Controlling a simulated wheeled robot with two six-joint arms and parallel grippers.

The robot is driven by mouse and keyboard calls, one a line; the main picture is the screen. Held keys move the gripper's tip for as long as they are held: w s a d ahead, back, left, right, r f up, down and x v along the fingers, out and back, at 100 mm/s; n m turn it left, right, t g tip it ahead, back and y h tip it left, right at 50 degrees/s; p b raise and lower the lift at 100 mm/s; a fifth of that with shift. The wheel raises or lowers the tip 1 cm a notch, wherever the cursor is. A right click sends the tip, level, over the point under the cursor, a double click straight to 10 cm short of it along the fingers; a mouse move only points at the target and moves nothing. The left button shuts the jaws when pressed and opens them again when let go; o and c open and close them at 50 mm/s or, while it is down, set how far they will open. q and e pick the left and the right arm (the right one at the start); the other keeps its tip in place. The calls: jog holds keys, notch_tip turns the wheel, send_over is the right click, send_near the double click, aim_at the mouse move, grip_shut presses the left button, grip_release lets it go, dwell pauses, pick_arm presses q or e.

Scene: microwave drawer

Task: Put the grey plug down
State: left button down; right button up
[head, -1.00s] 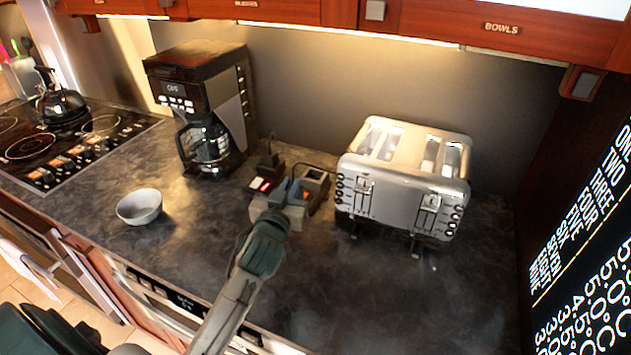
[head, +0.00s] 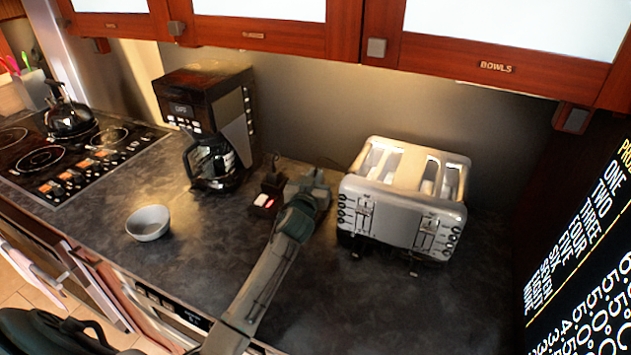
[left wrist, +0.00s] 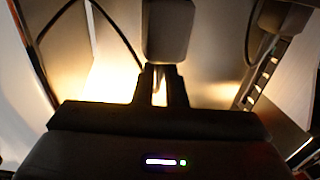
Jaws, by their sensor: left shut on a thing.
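My left gripper (head: 314,182) is over the counter between the coffee maker and the toaster, near the back wall. In the left wrist view its fingers (left wrist: 161,85) are shut on the grey plug (left wrist: 167,28), a rounded grey block. In the head view I cannot make out the plug apart from the gripper. A dark cable (left wrist: 118,32) runs in the left wrist view to the left of the plug. My right gripper is not in view.
A dark socket block with a red light (head: 264,201) sits just left of my gripper. A coffee maker (head: 203,100) stands behind it, left, and a silver toaster (head: 400,215) close on the right. A bowl (head: 148,223) is further left. The front counter is clear.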

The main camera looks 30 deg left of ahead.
pick_arm(q)
jog(key=f, duration=0.1)
jog(key=w+f, duration=0.1)
jog(key=f, duration=0.1)
jog(key=shift+a, duration=0.1)
jog(key=shift+f, duration=0.1)
jog(key=shift+f, duration=0.15)
jog(key=c, duration=1.5)
grip_release()
